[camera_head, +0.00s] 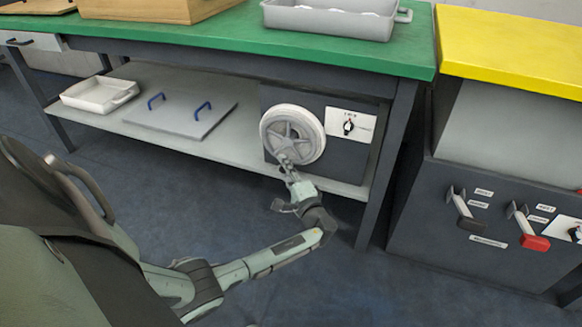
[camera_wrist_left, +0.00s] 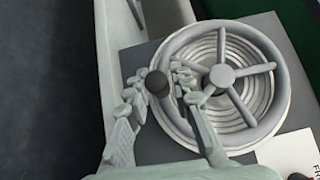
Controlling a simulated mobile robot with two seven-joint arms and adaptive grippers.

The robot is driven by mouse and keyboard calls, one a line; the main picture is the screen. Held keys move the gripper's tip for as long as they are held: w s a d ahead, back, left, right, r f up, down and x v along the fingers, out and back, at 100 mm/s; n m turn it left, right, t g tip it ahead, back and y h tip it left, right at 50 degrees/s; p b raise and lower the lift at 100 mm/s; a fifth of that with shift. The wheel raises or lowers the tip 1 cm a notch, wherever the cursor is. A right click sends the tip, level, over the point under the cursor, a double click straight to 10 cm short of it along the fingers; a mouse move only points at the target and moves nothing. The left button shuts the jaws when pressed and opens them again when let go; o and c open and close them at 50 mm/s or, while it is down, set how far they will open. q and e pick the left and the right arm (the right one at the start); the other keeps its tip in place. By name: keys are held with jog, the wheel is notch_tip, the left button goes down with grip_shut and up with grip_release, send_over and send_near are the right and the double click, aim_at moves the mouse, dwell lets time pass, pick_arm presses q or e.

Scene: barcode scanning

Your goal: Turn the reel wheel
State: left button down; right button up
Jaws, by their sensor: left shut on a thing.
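The reel wheel (camera_head: 292,130) is a light grey five-spoked wheel on a dark panel under the green-topped bench. It also shows in the left wrist view (camera_wrist_left: 226,74), with a ribbed round drum behind its spokes. My left gripper (camera_head: 285,164) is at the wheel's lower edge. In the left wrist view, its fingers (camera_wrist_left: 158,84) are closed around a dark round knob (camera_wrist_left: 157,82) at the wheel's rim, partly hidden by the fingers. My right gripper is not in view.
A white plate with a black switch (camera_head: 349,125) is right of the wheel. The lower shelf (camera_head: 205,143) holds a white tray (camera_head: 99,94) and a grey panel with blue handles (camera_head: 180,113). A dark cabinet (camera_head: 420,205) with two levers stands at right.

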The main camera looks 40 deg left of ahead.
pick_arm(q)
jog(key=shift+a, duration=0.55)
jog(key=c, duration=1.6)
grip_release()
jog(key=shift+o, duration=1)
jog(key=shift+f, duration=0.1)
jog(key=shift+d, duration=0.1)
